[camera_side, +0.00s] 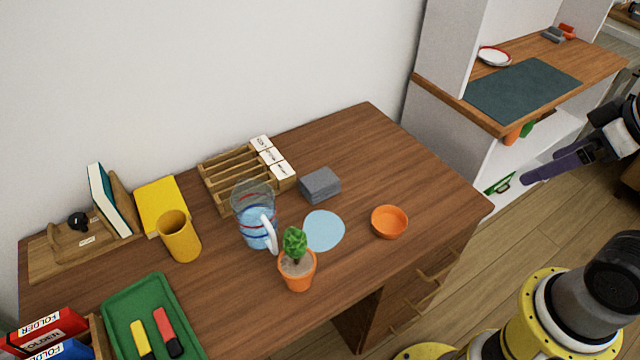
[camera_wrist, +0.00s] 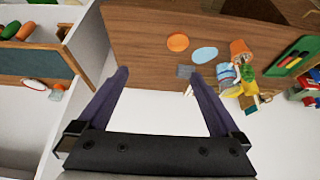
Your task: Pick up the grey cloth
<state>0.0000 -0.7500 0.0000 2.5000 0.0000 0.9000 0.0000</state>
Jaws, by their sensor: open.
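The grey cloth (camera_side: 320,185) looks like a folded grey block lying on the brown desk (camera_side: 370,140), right of the wooden rack. It also shows in the wrist view (camera_wrist: 185,71), small and far off, just left of the right fingertip in the picture. My gripper (camera_side: 528,179) is at the right of the side view, well away from the cloth, near the white shelf unit. In the wrist view my gripper (camera_wrist: 158,73) has its two purple fingers wide apart with nothing between them.
A light blue disc (camera_side: 324,230), an orange bowl (camera_side: 389,222), a potted plant (camera_side: 297,270) and a glass jug (camera_side: 256,225) stand near the cloth. The wooden rack (camera_side: 225,180) is close on its left. The shelf unit (camera_side: 455,125) rises right of the desk. The desk's back right is clear.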

